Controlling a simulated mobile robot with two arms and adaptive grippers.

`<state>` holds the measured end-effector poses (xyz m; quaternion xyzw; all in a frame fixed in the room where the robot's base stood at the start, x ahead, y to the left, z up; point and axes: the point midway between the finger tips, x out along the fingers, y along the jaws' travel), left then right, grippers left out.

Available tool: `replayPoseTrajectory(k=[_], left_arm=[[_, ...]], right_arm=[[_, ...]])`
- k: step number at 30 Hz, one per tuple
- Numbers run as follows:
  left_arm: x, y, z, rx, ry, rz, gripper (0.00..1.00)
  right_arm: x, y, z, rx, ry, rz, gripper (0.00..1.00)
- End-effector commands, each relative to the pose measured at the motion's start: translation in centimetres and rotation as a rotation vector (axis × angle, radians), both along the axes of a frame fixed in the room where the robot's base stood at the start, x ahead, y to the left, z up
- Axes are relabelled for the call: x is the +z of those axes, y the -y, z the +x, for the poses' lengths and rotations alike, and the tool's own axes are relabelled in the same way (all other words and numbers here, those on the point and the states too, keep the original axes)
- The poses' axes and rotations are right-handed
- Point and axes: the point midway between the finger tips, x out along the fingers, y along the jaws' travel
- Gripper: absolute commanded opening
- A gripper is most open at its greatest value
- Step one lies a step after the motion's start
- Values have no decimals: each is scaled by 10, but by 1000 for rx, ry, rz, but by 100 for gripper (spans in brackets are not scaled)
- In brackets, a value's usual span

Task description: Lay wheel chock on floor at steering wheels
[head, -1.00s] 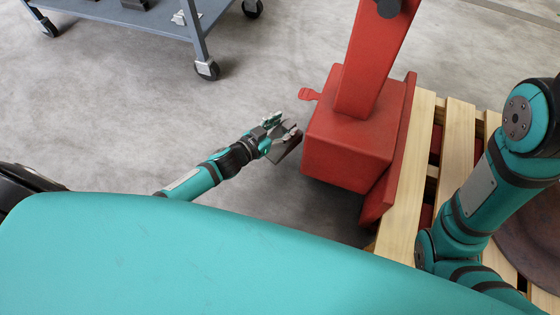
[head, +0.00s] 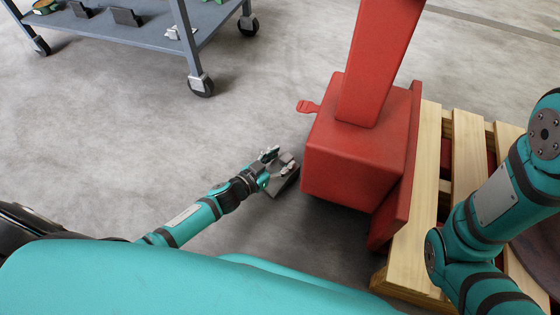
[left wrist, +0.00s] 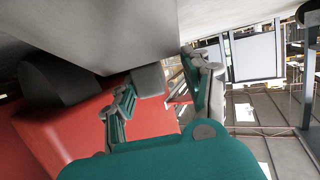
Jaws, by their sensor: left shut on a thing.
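The wheel chock (head: 287,178) is a dark grey wedge in my left gripper (head: 274,164). The gripper is shut on it, low beside the left side of the red pallet truck (head: 350,160). I cannot tell whether the chock touches the floor. In the left wrist view the chock (left wrist: 120,30) is a big grey block in front of the gripper's fingers (left wrist: 160,85). A dark round wheel (left wrist: 55,85) shows there beside the red body (left wrist: 75,125). The head view hides the steering wheels under the truck. My right gripper is out of view.
A wooden pallet (head: 425,200) lies against the truck's right side. A red pedal (head: 307,106) sticks out to the truck's left. A blue-grey wheeled cart (head: 150,30) stands at the upper left. The concrete floor between cart and truck is clear.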

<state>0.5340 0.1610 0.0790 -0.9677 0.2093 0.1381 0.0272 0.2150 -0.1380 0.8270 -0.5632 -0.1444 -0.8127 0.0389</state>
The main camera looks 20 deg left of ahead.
Motion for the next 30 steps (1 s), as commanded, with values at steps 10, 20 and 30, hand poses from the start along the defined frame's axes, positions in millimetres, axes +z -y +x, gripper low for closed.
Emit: replayPoseTrajectory(k=[10,20,30], left_arm=[[-5,0,0,0,0,-1,60],[-5,0,0,0,0,0,72],[16,-15,-35,2,-7,-1,72]], right_arm=[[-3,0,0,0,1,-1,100],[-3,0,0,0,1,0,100],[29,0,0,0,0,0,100]])
